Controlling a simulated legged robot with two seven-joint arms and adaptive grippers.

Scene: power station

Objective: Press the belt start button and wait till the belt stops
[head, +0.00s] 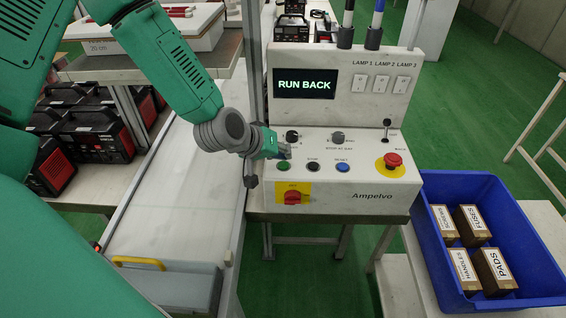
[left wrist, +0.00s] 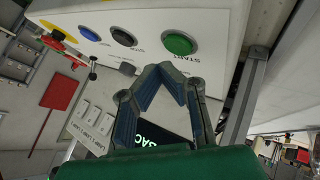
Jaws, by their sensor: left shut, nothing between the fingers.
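The control panel (head: 360,185) is a white sloped box marked Ampelvo. Its display (head: 304,84) reads RUN BACK. The green start button (head: 283,166) sits at the left of a row with a black button (head: 313,166) and a blue button (head: 343,167). My left gripper (head: 286,152) is shut and empty, just above the green button. In the left wrist view its fingertips (left wrist: 165,68) meet close to the green button (left wrist: 180,43), labelled START; I cannot tell whether they touch. The white belt (head: 170,185) lies left of the panel. My right gripper is not in view.
A red emergency button (head: 393,160) on yellow and a red rotary switch (head: 292,197) are on the panel. A grey case with a yellow handle (head: 140,263) is at the belt's near end. A blue crate (head: 428,208) with several boxes stands right.

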